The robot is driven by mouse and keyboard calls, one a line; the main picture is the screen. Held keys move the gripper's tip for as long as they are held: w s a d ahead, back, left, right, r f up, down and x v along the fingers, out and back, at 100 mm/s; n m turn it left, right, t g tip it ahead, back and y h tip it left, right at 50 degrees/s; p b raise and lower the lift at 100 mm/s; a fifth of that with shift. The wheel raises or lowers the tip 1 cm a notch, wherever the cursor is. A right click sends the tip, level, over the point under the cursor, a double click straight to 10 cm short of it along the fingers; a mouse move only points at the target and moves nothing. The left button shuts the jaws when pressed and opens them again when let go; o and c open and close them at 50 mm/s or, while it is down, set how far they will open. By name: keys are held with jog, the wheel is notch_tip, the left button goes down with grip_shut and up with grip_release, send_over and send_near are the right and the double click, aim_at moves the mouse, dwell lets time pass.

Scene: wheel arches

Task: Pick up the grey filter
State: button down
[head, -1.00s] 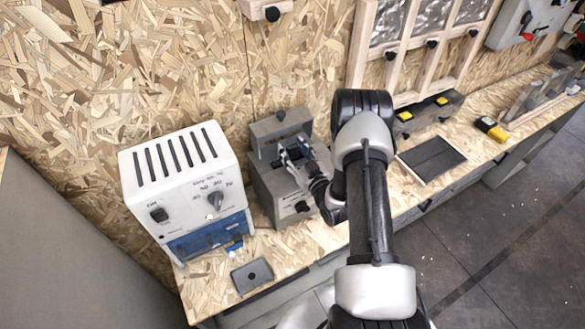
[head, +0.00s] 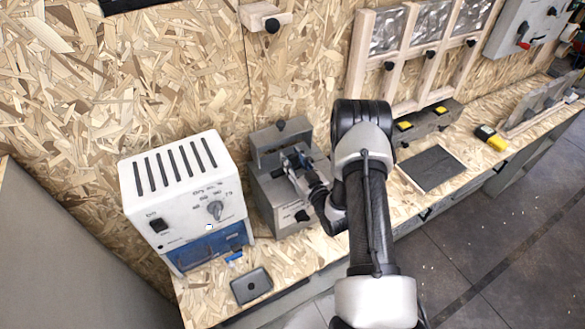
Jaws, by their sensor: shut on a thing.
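A grey box (head: 274,203) with a raised lid part (head: 283,137) stands on the bench against the wall, right of the white unit. My gripper (head: 291,160) reaches down into the top of this box from the right. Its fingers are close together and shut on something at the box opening. This is most likely the grey filter, but the fingers and box hide most of it, so its outline cannot be made out.
The white unit (head: 180,170) with dial and blue front stands close left of the box. A dark flat plate (head: 250,285) lies near the front edge. A dark panel (head: 432,168) and a yellow-black item (head: 490,137) lie to the right.

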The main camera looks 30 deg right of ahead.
notch_tip(320, 180, up, 20)
jog(key=p, duration=0.1)
dwell(0.5)
